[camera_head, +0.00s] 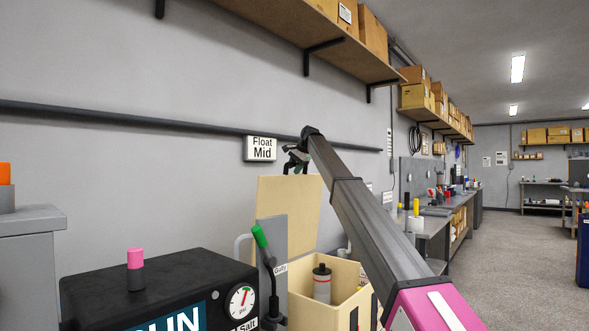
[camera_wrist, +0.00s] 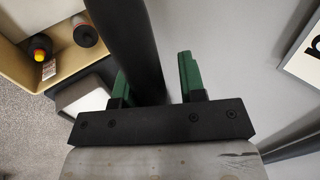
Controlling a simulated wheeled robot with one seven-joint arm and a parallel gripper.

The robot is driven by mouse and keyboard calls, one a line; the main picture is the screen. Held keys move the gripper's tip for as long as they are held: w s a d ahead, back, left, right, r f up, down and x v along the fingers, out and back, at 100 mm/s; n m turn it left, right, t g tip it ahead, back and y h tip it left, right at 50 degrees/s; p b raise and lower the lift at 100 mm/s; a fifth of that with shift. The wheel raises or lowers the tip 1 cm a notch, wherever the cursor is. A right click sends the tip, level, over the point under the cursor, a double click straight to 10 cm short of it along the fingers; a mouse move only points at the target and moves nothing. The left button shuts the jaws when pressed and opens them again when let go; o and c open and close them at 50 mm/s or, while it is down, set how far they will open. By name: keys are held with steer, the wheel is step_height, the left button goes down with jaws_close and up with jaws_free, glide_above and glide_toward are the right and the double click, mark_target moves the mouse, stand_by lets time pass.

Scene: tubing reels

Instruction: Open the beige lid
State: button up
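The beige lid (camera_head: 302,196) stands upright, raised at the back of an open beige box (camera_head: 294,276) in the head view. My gripper (camera_head: 297,165) is at the lid's top edge, in front of the grey wall; whether it touches the lid cannot be told. In the wrist view my gripper (camera_wrist: 154,68) has its green fingers wide apart. A dark bar runs between and beyond them; I cannot tell what it is. The open box (camera_wrist: 58,75) shows at upper left of the wrist view.
A canister (camera_head: 321,284) stands inside the box. A black machine (camera_head: 190,281) with a gauge and a green-tipped lever (camera_head: 259,237) stand left of the box. Open floor lies right.

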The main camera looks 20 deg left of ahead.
steer(key=shift+s+f, duration=0.1)
steer(key=shift+f, duration=0.35)
steer(key=v, duration=1.1)
steer(key=shift+r, duration=0.35)
